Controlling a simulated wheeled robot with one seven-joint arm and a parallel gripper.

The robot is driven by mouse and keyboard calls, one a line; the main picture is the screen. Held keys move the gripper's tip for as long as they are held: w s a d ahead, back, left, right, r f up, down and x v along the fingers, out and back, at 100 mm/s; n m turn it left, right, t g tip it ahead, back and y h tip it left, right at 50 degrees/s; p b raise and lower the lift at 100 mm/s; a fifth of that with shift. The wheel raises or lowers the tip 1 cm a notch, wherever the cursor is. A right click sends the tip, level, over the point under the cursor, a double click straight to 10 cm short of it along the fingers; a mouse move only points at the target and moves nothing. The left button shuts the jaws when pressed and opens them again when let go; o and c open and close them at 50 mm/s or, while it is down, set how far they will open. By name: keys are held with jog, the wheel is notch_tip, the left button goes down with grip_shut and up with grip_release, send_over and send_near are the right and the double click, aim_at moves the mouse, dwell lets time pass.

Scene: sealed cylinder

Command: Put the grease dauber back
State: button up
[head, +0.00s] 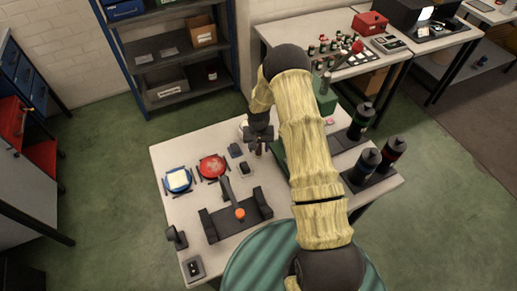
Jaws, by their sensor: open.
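I cannot pick out the grease dauber with certainty. A dark stick-like tool (225,188) shows between a red round dish (212,164) and a black cradle (258,207); an orange knob (240,214) shows at the cradle's middle. My gripper (259,151) points down over the back middle part of the pale table, right of the red dish. It is open, and I see nothing held in it. Small dark blocks (246,169) and (236,150) lie just left of it. My arm hides part of the table's middle.
Dark bottles (361,121) stand in black trays at the right. A dark stand (176,237) and a small box (193,267) are at the front left. A green striped round surface (262,258) is in front.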

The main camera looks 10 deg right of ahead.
notch_tip(320, 180, up, 11)
jog(key=b, duration=0.3)
jog(key=shift+f, duration=0.1)
jog(key=shift+a, duration=0.15)
jog(key=s+r+n+t, duration=0.1)
jog(key=s+r, duration=0.6)
jog(key=s, duration=0.4)
jog(key=s+r+n+t, duration=0.1)
jog(key=s+r, duration=0.7)
jog(key=s, duration=0.4)
jog(key=shift+s+r+t, duration=0.15)
jog(key=shift+r+t, duration=0.05)
jog(key=shift+t, duration=0.1)
